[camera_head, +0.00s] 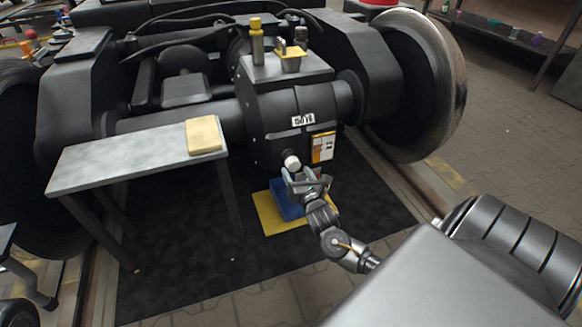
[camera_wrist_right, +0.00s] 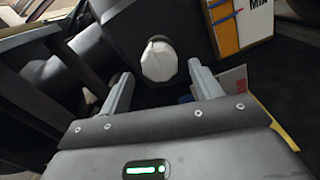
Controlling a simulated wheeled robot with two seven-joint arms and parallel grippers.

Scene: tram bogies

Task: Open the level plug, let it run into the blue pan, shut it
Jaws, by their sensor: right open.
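The level plug is a pale round knob (camera_head: 291,162) low on the front of the dark gearbox (camera_head: 290,110). In the right wrist view the plug (camera_wrist_right: 159,62) shows ahead, between the finger lines. My right gripper (camera_head: 300,178) is open, just in front of and below the plug; in the wrist view its two fingers (camera_wrist_right: 164,82) stand apart with nothing between them. Whether a finger touches the plug I cannot tell. The blue pan (camera_head: 287,205) lies below the gearbox, partly hidden by my right gripper. My left gripper is not in view.
A yellow mat (camera_head: 268,215) lies under the pan. A grey bench (camera_head: 130,160) at the left carries a tan block (camera_head: 204,135). A large wheel (camera_head: 428,85) stands at the right. A label card (camera_head: 323,147) is beside the plug. The dark floor mat (camera_head: 190,260) is clear in front.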

